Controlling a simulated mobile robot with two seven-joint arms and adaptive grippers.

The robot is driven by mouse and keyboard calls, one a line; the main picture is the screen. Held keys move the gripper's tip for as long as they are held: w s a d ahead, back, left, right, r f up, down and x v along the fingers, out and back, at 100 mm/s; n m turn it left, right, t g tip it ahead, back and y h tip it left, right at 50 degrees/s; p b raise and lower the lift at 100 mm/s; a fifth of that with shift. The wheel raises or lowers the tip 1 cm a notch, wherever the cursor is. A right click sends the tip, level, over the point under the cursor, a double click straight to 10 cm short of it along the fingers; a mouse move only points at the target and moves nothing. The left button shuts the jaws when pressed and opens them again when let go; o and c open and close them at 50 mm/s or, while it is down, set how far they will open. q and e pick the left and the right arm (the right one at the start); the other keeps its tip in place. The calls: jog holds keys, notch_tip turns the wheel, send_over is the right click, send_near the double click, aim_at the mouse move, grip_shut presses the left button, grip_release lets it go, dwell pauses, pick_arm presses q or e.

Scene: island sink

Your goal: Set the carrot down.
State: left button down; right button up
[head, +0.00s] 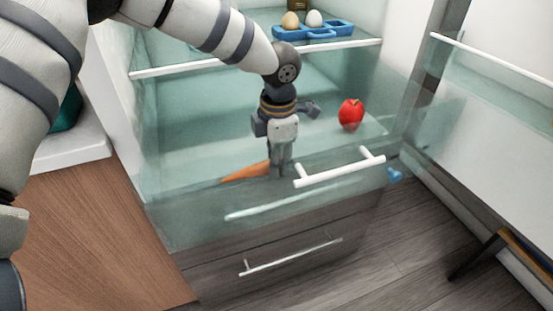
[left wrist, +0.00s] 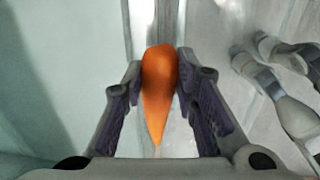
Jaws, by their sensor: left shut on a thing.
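The orange carrot (head: 246,173) shows at the left side of my left gripper (head: 279,168), low in the open glass-walled fridge drawer. In the left wrist view the carrot (left wrist: 158,88) lies between the two fingers of the left gripper (left wrist: 158,100), its narrow end pointing down the picture. The left gripper is shut on it. In the head view the fingers hide part of the carrot. I cannot tell whether the carrot touches the drawer floor. My right gripper is not in view.
A red apple or pepper (head: 351,114) sits in the drawer to the right. A blue egg tray (head: 318,32) with eggs is on the shelf above. White drawer handles (head: 340,169) stick out in front. The drawer floor (head: 205,135) left of the gripper is clear.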

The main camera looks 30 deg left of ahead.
pick_arm(q)
jog(key=shift+f, duration=0.15)
jog(key=c, duration=1.3)
grip_release()
jog(key=r, duration=0.8)
jog(key=r+p, duration=0.1)
jog(key=r, duration=0.3)
jog(key=shift+s+d+r, duration=0.2)
jog(key=shift+s+d, duration=0.1)
jog(key=shift+d, duration=0.05)
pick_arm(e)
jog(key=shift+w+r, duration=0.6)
